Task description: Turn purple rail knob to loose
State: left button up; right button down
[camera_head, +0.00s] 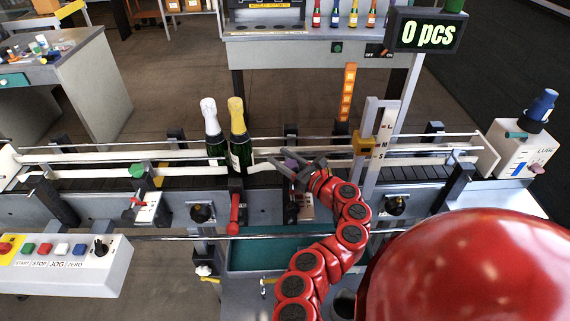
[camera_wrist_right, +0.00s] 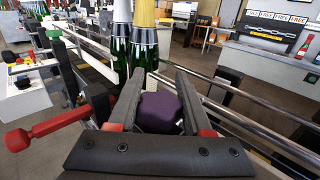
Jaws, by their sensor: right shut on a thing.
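The purple rail knob (camera_wrist_right: 160,112) sits between the two fingers of my right gripper (camera_wrist_right: 160,98) in the right wrist view, and the fingers are shut on it. In the head view my right gripper (camera_head: 297,170) reaches to the near guide rail of the conveyor, and only a little of the purple knob (camera_head: 291,160) shows there. The knob's pointer and label are mostly hidden by the gripper. My left gripper is not in view.
Two bottles, one white-topped (camera_head: 211,130) and one gold-topped (camera_head: 239,137), stand upright on the conveyor left of the gripper. A red lever handle (camera_head: 234,215) hangs close by on the left. A green knob (camera_head: 137,170) is farther left. A size post (camera_head: 374,150) stands to the right.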

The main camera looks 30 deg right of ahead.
jog(key=n+y+b, duration=0.1)
jog(key=y, duration=0.1)
jog(key=n+g+y+b, duration=0.1)
jog(key=shift+s+a+f+n+y, duration=0.2)
jog(key=shift+n+y, duration=0.1)
jog(key=shift+y, duration=0.1)
jog(key=shift+s+a+r+n+g+y+b, duration=0.1)
jog(key=shift+a+n+g+y+b, duration=0.15)
jog(key=shift+n+g+y+b, duration=0.4)
jog(key=shift+a+r+n+g+y+b, duration=0.15)
jog(key=shift+n+g+y+b, duration=0.25)
jog(key=shift+y, duration=0.45)
jog(key=shift+c, duration=1.6)
grip_release()
jog(key=shift+a, duration=0.1)
